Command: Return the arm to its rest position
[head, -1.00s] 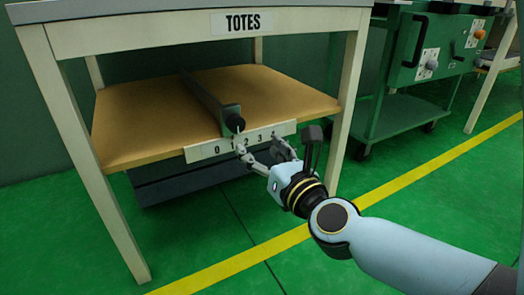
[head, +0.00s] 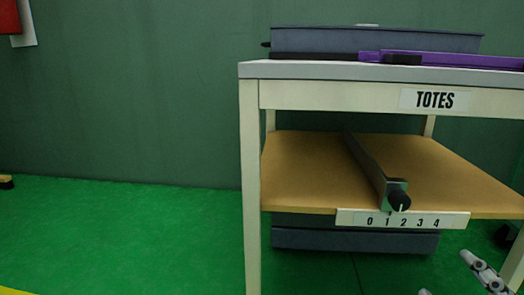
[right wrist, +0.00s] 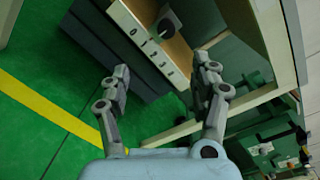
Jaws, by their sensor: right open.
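My right gripper (right wrist: 162,85) is open and empty in the right wrist view, its two grey fingers spread apart. In the head view only parts of its fingers (head: 480,268) show at the lower right edge, below and in front of the shelf. The bench marked TOTES (head: 310,94) stands at the right, with a tan shelf (head: 300,165) under its top. A grey bar with a black knob (head: 398,199) lies on the shelf above a white number scale (head: 345,218). The knob points near 2. The left gripper is not in view.
A dark tote (head: 370,40) and a purple item (head: 440,57) lie on the bench top. Another dark tote (head: 350,240) is below the shelf. A green cabinet (right wrist: 255,145) shows in the right wrist view.

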